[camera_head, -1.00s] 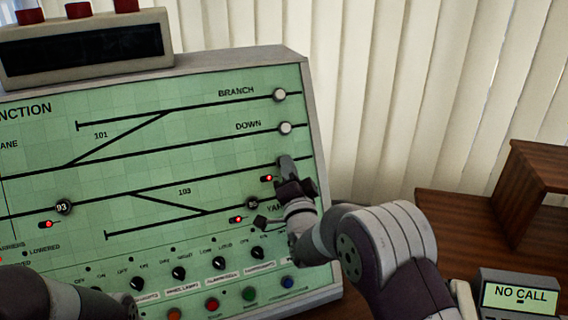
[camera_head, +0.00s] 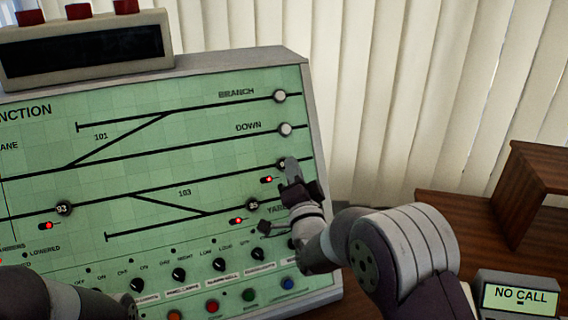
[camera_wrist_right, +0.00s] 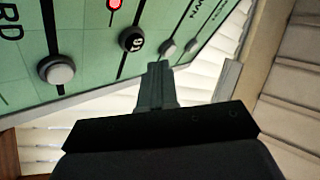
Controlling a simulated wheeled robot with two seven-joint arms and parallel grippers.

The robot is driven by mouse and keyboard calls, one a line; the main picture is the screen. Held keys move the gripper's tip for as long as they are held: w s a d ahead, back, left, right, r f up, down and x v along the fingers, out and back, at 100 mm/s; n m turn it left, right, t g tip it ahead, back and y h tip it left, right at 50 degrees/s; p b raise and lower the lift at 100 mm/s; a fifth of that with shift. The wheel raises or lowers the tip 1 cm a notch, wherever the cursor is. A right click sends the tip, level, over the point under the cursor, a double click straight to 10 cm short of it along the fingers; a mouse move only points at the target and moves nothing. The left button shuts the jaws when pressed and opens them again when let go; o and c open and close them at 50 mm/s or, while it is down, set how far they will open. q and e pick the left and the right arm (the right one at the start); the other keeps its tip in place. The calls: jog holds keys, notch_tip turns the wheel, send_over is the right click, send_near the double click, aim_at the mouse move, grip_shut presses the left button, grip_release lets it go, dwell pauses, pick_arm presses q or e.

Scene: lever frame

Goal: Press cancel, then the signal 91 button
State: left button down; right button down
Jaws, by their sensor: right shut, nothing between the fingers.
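The green signal panel (camera_head: 150,180) stands in front of me with track lines and round buttons. My right gripper (camera_head: 290,166) is shut and empty, its tip in front of the panel's right part. In the right wrist view its fingers (camera_wrist_right: 158,78) point towards a black numbered button (camera_wrist_right: 132,38); its number is not fully readable. In the head view my gripper partly covers a button at the end of the track below DOWN. I cannot make out a button marked 91 or cancel. A blue button (camera_head: 287,283) sits at the panel's lower right. My left arm shows at the bottom left; its gripper does not.
Buttons 93 (camera_head: 63,207) and one that looks like 95 (camera_head: 252,204) sit on the tracks. White buttons (camera_head: 285,129) end the upper tracks. A NO CALL display (camera_head: 519,297) stands lower right. A dark display box (camera_head: 85,48) sits on top of the panel.

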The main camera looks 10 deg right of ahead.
jog(key=s, duration=0.1)
jog(key=s+r, duration=0.1)
jog(key=s, duration=0.1)
jog(key=shift+d+r, duration=0.3)
jog(key=shift+d, duration=0.05)
